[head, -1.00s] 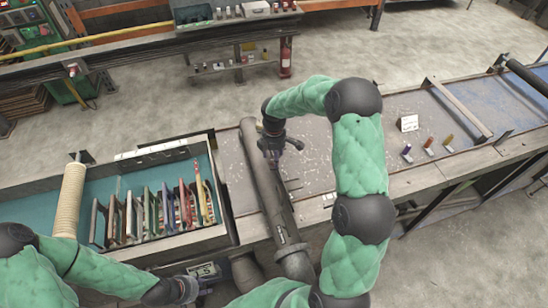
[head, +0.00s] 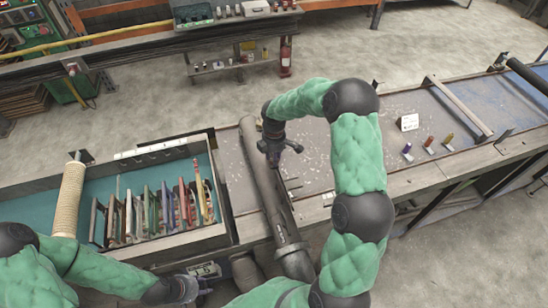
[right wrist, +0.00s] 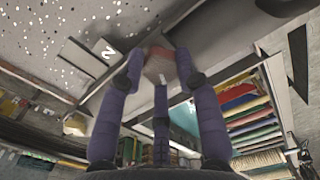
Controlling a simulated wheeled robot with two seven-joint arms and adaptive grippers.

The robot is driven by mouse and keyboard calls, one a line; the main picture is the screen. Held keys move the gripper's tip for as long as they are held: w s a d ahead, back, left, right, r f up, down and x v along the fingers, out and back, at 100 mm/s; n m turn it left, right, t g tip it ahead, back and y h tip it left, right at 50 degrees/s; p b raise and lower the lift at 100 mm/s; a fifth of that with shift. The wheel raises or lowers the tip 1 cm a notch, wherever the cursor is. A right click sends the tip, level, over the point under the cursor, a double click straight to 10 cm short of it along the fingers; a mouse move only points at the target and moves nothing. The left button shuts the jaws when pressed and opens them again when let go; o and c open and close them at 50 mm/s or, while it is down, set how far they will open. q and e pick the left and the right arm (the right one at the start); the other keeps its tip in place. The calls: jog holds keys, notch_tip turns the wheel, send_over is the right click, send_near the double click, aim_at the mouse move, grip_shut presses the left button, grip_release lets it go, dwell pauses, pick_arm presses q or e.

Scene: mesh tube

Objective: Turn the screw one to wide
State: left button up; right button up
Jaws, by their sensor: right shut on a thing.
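A long dark grey tube (head: 263,182) lies across the bench, running from the back toward my body. My right gripper (head: 274,156) is over its upper part, pointing down. In the right wrist view, the purple fingers of this gripper (right wrist: 160,73) are closed around a small reddish-brown block-like piece (right wrist: 160,65), which I take to be the screw's head. Its marking and the screw's setting cannot be read. My left gripper (head: 203,286) is low at the front edge, beside the tube's lower end; its fingers are too unclear to judge.
The bench between tube and my right arm is mostly clear.

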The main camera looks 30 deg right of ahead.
jog(key=shift+m, duration=0.3)
jog(key=o, duration=1.2)
jog(key=shift+c, duration=0.2)
notch_tip(320, 180, up, 12)
jog(key=shift+f, duration=0.1)
